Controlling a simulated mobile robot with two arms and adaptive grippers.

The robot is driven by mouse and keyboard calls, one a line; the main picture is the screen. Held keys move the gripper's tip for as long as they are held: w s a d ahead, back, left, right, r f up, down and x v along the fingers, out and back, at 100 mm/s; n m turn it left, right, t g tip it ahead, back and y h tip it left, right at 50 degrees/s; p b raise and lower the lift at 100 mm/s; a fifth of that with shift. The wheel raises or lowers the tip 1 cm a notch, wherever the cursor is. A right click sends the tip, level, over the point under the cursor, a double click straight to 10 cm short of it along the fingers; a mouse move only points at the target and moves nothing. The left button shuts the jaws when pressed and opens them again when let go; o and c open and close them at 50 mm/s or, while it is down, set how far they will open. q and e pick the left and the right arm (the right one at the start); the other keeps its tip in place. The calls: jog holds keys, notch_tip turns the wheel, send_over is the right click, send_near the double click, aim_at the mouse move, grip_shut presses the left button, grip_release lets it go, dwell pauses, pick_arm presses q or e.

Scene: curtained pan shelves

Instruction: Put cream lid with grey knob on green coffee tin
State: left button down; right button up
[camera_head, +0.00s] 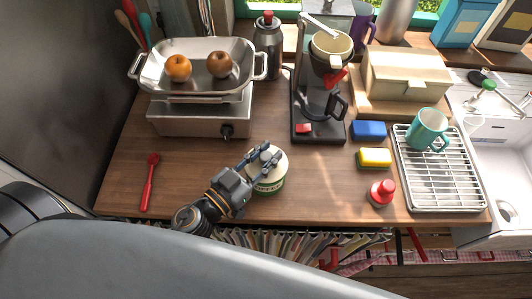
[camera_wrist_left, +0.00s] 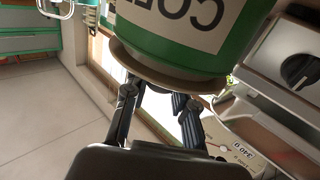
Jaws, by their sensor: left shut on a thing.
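The green coffee tin (camera_head: 268,187) stands upright on the wooden counter near its front edge. In the left wrist view the tin (camera_wrist_left: 232,50) shows its green side and a pale lettered label. The cream lid (camera_head: 280,167) is at the tin's top; in the left wrist view its tan rim (camera_wrist_left: 150,73) lies against the tin, with no clear gap visible. My left gripper (camera_head: 266,157) is over the lid, shut on it at its middle. The fingers hide the grey knob. My right gripper is not in view.
A red spoon (camera_head: 148,186) lies left of the tin. A stove (camera_head: 195,118) with a pan stands behind, beside a coffee maker (camera_head: 318,132). Blue and yellow sponges, a red-knobbed object (camera_head: 381,193) and a drying rack (camera_head: 458,195) are to the right. Counter around the tin is clear.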

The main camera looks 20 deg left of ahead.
pick_arm(q)
jog(key=shift+f+b, duration=0.35)
jog(key=shift+f, duration=0.15)
jog(key=c, duration=1)
grip_release()
jog(key=v, duration=1.2)
